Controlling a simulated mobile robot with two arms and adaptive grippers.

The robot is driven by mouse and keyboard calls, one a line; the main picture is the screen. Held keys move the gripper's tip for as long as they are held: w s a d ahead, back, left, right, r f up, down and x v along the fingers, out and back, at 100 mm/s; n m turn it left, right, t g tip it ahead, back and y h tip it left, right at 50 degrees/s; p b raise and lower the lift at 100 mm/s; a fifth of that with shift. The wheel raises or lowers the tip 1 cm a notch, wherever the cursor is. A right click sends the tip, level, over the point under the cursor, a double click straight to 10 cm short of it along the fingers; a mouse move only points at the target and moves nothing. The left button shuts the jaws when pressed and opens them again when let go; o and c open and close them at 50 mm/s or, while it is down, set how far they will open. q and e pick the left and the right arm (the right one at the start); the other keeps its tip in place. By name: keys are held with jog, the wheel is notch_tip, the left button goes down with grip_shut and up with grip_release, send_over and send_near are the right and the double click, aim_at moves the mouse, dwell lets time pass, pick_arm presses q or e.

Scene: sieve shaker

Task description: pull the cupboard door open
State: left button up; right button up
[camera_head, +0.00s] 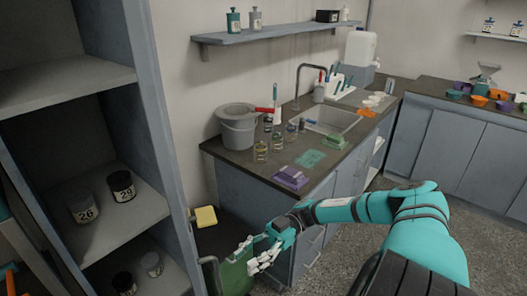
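A tall grey-blue cupboard (157,110) fills the left of the head view. Its front is open here and its shelves show. A slanting grey-blue panel (38,222) stands at its lower left; I cannot tell whether it is a door. Low cabinet doors (482,160) on the right look closed. My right gripper (246,258) is low in the middle, its fingers apart, in front of the sink counter and beside a green object. No door shows between its fingers. My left gripper is not in view.
Jars marked 26 (82,207) and 29 (121,186) stand on a cupboard shelf. The green object (236,278) is below. Floor (325,268) is clear beyond my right arm.

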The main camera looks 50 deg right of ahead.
jog(key=s+d, duration=0.1)
jog(key=d, duration=0.6)
jog(key=shift+d, duration=0.25)
jog(key=shift+s+r, duration=0.1)
